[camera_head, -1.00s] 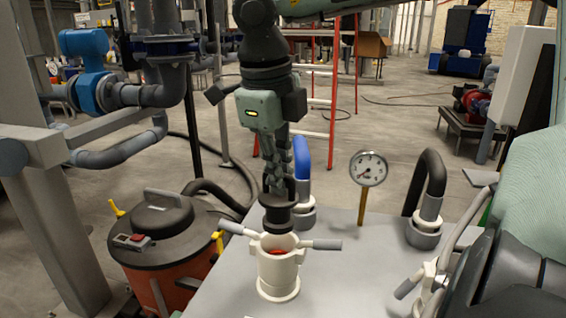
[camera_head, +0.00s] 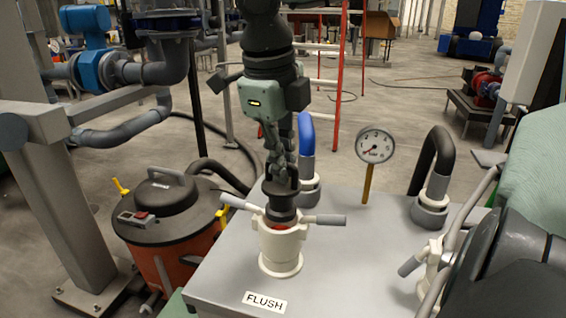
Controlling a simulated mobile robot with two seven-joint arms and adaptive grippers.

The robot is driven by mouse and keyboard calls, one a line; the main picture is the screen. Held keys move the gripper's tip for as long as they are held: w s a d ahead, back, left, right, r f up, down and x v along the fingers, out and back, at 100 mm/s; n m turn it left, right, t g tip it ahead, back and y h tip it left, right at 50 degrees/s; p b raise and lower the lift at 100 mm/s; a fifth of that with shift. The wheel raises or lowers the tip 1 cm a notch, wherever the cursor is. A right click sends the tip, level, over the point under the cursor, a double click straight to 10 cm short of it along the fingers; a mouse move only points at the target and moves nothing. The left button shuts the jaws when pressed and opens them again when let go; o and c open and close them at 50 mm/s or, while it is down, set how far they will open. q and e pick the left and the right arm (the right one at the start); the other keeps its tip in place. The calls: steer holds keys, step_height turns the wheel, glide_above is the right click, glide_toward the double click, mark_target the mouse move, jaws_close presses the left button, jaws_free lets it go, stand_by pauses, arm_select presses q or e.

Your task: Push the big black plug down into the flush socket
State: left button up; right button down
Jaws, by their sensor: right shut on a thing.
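The big black plug (camera_head: 280,206) is held upright by my right gripper (camera_head: 281,180), which points down from above and is shut on it. The flush socket (camera_head: 281,250) is a cream-coloured upright coupling with two grey lever arms spread to the sides. It stands on the grey top behind a label (camera_head: 265,302) reading FLUSH. The plug's lower end is at the socket's mouth, roughly in line with it. A bit of red shows inside the mouth below the plug. I cannot tell how far the plug reaches in. My left gripper is not in view.
A blue hose bend (camera_head: 306,135), a pressure gauge (camera_head: 375,146) on a post and a black hose bend (camera_head: 433,162) stand on the grey top (camera_head: 345,260). Another cream coupling (camera_head: 430,263) is at the right. An orange and black vacuum (camera_head: 165,230) stands left.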

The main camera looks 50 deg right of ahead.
steer(key=shift+w+d+h+b, duration=0.2)
steer(key=shift+h+b, duration=0.1)
steer(key=shift+b, duration=0.3)
steer(key=shift+s+a+b, duration=0.1)
steer(key=shift+a+b, duration=0.15)
steer(key=shift+b, duration=0.05)
stand_by(0.6)
steer(key=shift+f+b, duration=1.8)
steer(key=shift+b, duration=0.15)
stand_by(0.6)
steer(key=c, duration=1.6)
jaws_free()
steer(key=v, duration=1.2)
